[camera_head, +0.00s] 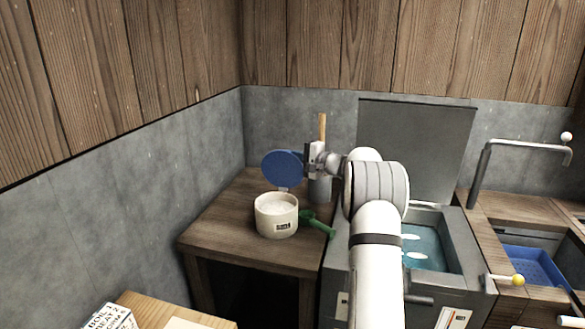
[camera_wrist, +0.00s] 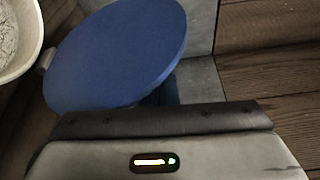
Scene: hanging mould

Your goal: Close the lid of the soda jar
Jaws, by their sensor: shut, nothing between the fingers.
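The soda jar (camera_head: 277,222) is a cream tub with a dark label, full of white powder, on the wooden table. Its round blue lid (camera_head: 283,168) is open and stands up on a hinge at the jar's back edge. In the wrist view the lid (camera_wrist: 115,50) fills the middle, with the jar's rim (camera_wrist: 28,50) at the upper left. My gripper (camera_head: 308,165) is shut and empty, just right of the lid in the head view. In the wrist view my gripper (camera_wrist: 160,120) lies close to the lid's edge; I cannot tell whether they touch.
A green scoop (camera_head: 318,224) lies right of the jar. A grey container (camera_head: 320,189) with a wooden handle stands behind my gripper. Right of the table (camera_head: 228,233) is a water-filled tank with a raised grey lid (camera_head: 415,150). A blue basin (camera_head: 535,265) sits farther right.

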